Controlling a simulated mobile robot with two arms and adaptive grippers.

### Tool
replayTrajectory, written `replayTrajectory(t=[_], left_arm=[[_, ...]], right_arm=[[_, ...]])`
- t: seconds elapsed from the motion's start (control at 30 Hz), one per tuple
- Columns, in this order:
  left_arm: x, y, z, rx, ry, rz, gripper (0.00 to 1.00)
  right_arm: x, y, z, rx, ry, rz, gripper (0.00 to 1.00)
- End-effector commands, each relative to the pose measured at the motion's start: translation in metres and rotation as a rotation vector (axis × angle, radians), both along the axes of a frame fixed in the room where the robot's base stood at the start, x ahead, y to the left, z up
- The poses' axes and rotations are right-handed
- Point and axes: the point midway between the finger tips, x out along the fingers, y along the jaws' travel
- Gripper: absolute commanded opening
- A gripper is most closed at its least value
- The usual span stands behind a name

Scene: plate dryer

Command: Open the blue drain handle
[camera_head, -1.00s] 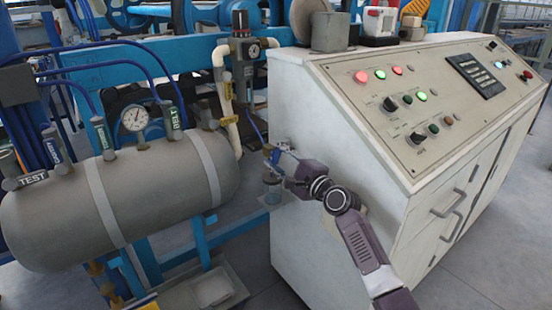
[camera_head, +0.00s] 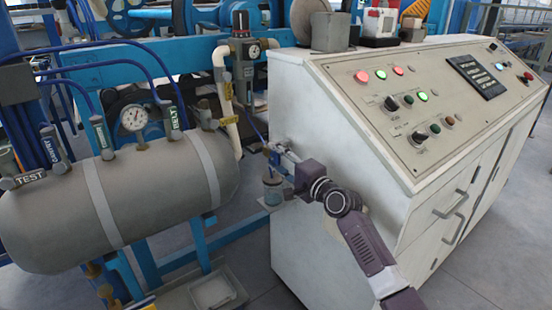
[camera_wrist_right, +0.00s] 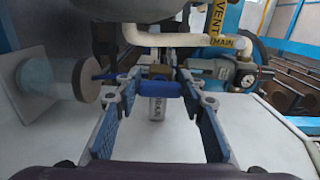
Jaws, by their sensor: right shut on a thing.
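The blue drain handle (camera_wrist_right: 164,89) shows in the right wrist view as a short blue bar. My right gripper (camera_wrist_right: 160,92) is shut on the handle, with one blue-padded finger at each side. There the handle is too small to tell from the blue finger pads. My left gripper is in neither view.
The white control console (camera_head: 330,140) stands close to my right arm. A grey tank (camera_head: 150,195) with a gauge (camera_head: 134,118) and tagged valves lies to the left. A white pipe (camera_wrist_right: 180,40) with a yellow tag (camera_wrist_right: 222,28) runs above the handle.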

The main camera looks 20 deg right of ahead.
Motion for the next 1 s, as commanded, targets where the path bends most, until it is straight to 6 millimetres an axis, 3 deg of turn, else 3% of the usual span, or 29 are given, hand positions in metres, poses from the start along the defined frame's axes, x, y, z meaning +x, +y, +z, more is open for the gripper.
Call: replayTrajectory(t=[0.2, 0.23, 0.37, 0.77, 1.0], left_arm=[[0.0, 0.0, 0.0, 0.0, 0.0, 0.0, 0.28], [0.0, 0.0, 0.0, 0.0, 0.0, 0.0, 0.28], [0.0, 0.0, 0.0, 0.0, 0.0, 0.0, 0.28], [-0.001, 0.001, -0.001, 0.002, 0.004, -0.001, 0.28], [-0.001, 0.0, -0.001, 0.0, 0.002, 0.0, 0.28]], right_arm=[[0.0, 0.001, -0.003, -0.005, 0.003, 0.002, 0.12], [0.0, 0.001, -0.003, -0.006, 0.004, 0.002, 0.4], [0.0, 0.0, -0.002, -0.004, 0.004, 0.001, 0.54], [-0.005, -0.002, -0.001, -0.001, 0.002, 0.001, 0.55], [-0.037, -0.014, -0.002, -0.004, 0.003, 0.0, 0.55]])
